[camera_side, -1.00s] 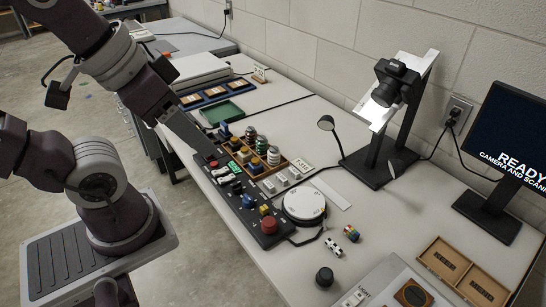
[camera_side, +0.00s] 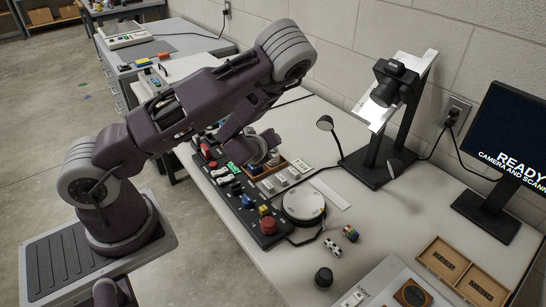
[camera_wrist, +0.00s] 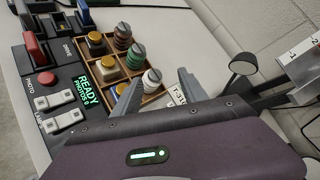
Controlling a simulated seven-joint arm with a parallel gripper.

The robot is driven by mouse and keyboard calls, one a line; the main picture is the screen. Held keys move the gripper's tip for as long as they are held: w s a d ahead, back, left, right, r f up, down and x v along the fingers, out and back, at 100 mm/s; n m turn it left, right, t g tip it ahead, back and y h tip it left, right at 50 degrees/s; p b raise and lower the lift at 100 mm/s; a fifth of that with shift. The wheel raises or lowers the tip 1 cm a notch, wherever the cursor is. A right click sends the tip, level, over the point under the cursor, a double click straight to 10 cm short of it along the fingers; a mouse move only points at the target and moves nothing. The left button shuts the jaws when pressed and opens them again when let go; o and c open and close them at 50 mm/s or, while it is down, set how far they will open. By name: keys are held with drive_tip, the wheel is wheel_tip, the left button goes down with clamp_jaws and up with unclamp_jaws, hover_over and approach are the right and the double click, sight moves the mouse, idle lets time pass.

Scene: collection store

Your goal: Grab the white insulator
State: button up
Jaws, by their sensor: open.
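The white insulator (camera_wrist: 152,78) is a small ribbed cylinder with a metal top. It stands upright in the near right corner of a wooden compartment tray (camera_wrist: 160,96). In the wrist view my gripper (camera_wrist: 160,76) is open, with one grey finger to each side of the insulator in the picture. I cannot tell whether the fingers are level with it or still above it. In the side view my gripper (camera_side: 262,148) is over the tray, and my arm hides most of the tray's contents.
A green insulator (camera_wrist: 135,56) and a brown one (camera_wrist: 122,34) stand in the same tray, beside several amber-topped pieces. A control panel (camera_wrist: 65,75) with switches lies left of the tray. In the side view a round white disc (camera_side: 303,204) and a lamp (camera_side: 326,123) are nearby.

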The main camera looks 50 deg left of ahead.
sight(273, 151)
drive_tip(key=f+m, duration=0.1)
drive_tip(key=m, duration=0.1)
drive_tip(key=a+f+m+t, duration=0.1)
drive_tip(key=m, duration=0.2)
drive_tip(key=f+m+t, duration=0.1)
drive_tip(key=m, duration=0.1)
drive_tip(key=shift+s+a+f+m, duration=0.15)
drive_tip(key=shift+s+f+m, duration=0.1)
drive_tip(key=shift+m, duration=0.15)
drive_tip(key=shift+f+m+t+h, duration=0.3)
drive_tip(key=shift+m+t+h, duration=0.15)
drive_tip(key=shift+m, duration=0.55)
drive_tip(key=shift+w+f+m, duration=0.2)
drive_tip(key=shift+m, duration=0.1)
drive_tip(key=x, duration=0.6)
drive_tip(key=shift+w+a+f, duration=0.1)
drive_tip(key=shift+w+f, duration=0.1)
drive_tip(key=shift+f, duration=0.15)
clamp_jaws()
